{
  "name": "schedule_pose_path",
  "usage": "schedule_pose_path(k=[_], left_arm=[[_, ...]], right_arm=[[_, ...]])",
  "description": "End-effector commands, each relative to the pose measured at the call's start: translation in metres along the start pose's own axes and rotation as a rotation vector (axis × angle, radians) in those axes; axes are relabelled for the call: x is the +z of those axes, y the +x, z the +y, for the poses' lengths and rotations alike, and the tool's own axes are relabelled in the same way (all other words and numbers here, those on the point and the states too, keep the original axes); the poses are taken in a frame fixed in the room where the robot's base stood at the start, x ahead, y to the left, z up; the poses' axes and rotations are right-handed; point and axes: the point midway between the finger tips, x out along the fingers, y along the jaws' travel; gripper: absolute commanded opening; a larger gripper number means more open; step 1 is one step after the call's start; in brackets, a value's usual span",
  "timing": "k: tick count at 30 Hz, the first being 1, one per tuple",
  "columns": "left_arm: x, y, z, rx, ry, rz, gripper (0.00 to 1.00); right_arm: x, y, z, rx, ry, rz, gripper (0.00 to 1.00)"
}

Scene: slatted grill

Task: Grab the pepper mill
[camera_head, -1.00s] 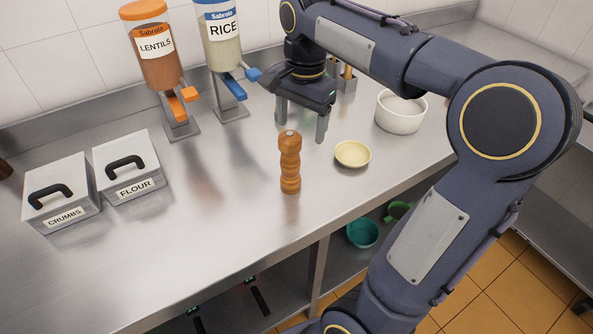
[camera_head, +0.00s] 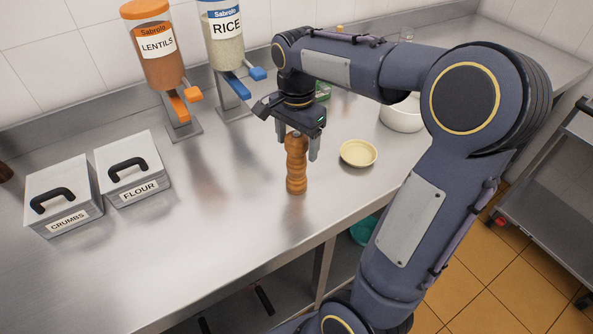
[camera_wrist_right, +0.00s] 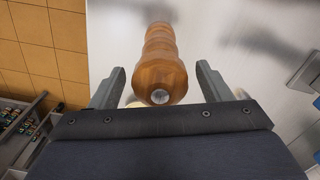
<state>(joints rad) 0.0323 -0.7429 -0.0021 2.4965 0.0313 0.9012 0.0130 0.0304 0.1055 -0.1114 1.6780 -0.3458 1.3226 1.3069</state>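The pepper mill (camera_head: 296,168) is a turned brown wooden mill standing upright on the steel counter (camera_head: 225,215). My right gripper (camera_head: 298,150) is above it, pointing down, with its fingers around the mill's upper part. In the right wrist view, the mill (camera_wrist_right: 160,65) shows between the two open fingers of the right gripper (camera_wrist_right: 160,82), with a visible gap on each side. My left gripper is not in view.
A small yellow bowl (camera_head: 358,153) sits just right of the mill. A white bowl (camera_head: 401,117) is behind my right arm. FLOUR (camera_head: 131,167) and CRUMBS (camera_head: 62,198) boxes stand left; LENTILS (camera_head: 154,45) and RICE (camera_head: 222,45) dispensers stand behind. The counter's front middle is clear.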

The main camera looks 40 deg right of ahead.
Motion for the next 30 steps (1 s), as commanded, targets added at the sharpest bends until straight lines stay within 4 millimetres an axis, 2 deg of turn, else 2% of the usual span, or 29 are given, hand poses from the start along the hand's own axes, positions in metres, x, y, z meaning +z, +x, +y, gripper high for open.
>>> schedule_pose_path(k=[2,16,25,30], left_arm=[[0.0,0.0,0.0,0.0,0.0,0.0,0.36],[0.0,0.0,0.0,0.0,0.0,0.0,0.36],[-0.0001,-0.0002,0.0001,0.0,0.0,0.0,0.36],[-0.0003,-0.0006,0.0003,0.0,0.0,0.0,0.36]], right_arm=[[0.0001,-0.0001,-0.0001,0.0,0.0,0.0,0.6],[0.0002,-0.0004,-0.0002,0.0,-0.001,0.0,0.0],[0.0002,-0.002,-0.0005,-0.002,-0.001,0.0,0.0],[0.0001,-0.0097,-0.0012,-0.004,-0.001,0.001,0.0]])
